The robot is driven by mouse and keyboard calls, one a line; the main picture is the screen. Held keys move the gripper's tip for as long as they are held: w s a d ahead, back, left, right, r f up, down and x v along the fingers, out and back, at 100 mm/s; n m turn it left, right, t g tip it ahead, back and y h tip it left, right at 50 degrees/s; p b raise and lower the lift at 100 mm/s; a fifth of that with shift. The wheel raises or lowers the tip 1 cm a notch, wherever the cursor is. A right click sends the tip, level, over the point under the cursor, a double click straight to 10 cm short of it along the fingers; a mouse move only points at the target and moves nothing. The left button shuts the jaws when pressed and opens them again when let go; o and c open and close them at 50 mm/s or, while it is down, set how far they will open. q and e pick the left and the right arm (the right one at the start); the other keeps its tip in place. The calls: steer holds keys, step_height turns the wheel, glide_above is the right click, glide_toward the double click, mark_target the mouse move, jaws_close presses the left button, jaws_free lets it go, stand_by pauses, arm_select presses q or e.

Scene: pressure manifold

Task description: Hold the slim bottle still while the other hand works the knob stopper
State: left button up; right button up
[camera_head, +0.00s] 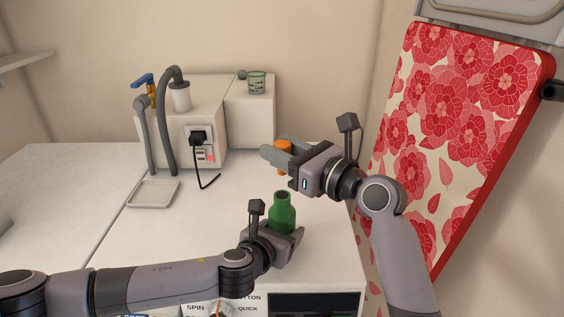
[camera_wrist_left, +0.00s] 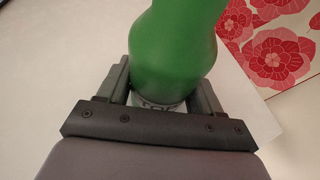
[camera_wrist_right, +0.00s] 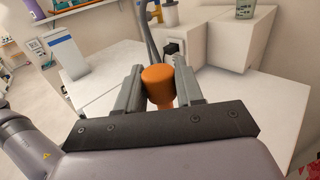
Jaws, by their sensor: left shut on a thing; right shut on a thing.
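The slim green bottle (camera_head: 282,212) stands upright near the front of the white counter, its neck uncovered at the top. My left gripper (camera_head: 284,238) is shut around its lower body; the left wrist view shows the bottle (camera_wrist_left: 175,50) between both fingers, with part of a white label visible. My right gripper (camera_head: 279,158) is shut on the orange knob stopper (camera_head: 283,152). The stopper is apart from the bottle, held above and behind it. In the right wrist view the stopper (camera_wrist_right: 158,84) sits between the two fingers, with its lower end partly hidden.
A white block with a grey hose, blue-handled tap and black plug (camera_head: 197,137) stands at the back. A shallow tray (camera_head: 153,194) lies at left, and a green glass (camera_head: 257,83) sits on the ledge. A red floral panel (camera_head: 450,120) leans at right. The counter left of the bottle is clear.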

stand_by(0.4)
arm_select(q)
steer(key=o, duration=1.2)
